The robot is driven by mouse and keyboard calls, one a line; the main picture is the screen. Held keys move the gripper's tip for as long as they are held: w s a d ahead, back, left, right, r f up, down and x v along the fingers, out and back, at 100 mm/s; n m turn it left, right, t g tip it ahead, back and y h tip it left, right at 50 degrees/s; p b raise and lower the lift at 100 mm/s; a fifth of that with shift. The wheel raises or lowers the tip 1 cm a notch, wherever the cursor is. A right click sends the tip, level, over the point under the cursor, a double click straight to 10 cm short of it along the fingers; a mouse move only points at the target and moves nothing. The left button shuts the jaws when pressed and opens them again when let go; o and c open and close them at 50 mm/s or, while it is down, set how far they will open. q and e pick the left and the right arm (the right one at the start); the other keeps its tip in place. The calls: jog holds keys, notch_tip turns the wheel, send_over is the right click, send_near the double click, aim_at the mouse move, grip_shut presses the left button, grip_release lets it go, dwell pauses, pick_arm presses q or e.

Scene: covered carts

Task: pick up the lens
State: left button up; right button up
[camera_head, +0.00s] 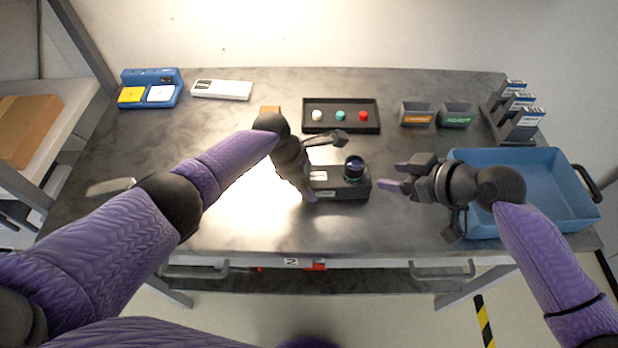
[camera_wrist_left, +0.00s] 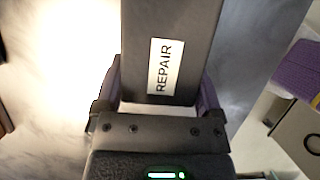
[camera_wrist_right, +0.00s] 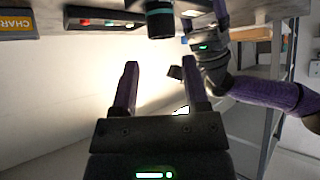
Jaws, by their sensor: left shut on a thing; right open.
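The lens (camera_head: 354,167) is a short black cylinder with a teal ring. It stands upright at the right end of a dark block (camera_head: 345,189); in the right wrist view the lens (camera_wrist_right: 160,20) shows at the top, beyond the fingertips. My left gripper (camera_head: 322,170) is shut on the block's left end, with a finger on each side of its REPAIR label (camera_wrist_left: 165,67). My right gripper (camera_head: 397,177) is open and empty, just right of the lens and apart from it.
A blue bin (camera_head: 550,185) stands at the right, partly under my right arm. Behind are a black tray (camera_head: 341,128) with three coloured pieces, two small labelled bins (camera_head: 416,114), a rack (camera_head: 515,125), a white device (camera_head: 221,90) and a blue holder (camera_head: 150,78).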

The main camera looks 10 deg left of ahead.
aim_at(358, 172)
jog(key=shift+o, duration=1)
jog(key=shift+a+f, duration=0.1)
jog(key=o, duration=0.3)
jog(key=a, duration=0.1)
jog(key=s+a+f+m+t, duration=0.1)
jog(key=s+a+t, duration=0.1)
jog(key=shift+f+m, duration=0.25)
jog(key=shift+m, duration=0.05)
jog(key=shift+o, duration=0.2)
jog(key=w+a+f+m+t+h, duration=0.1)
jog(key=w, duration=0.1)
jog(key=w+a+f+m+t+h, duration=0.1)
jog(key=w+a+m+t, duration=0.1)
jog(key=w+a+f+m+t+h, duration=0.1)
jog(key=w+f+m+t, duration=0.1)
jog(key=w, duration=0.1)
jog(key=shift+a+f, duration=0.1)
jog(key=shift+a, duration=0.05)
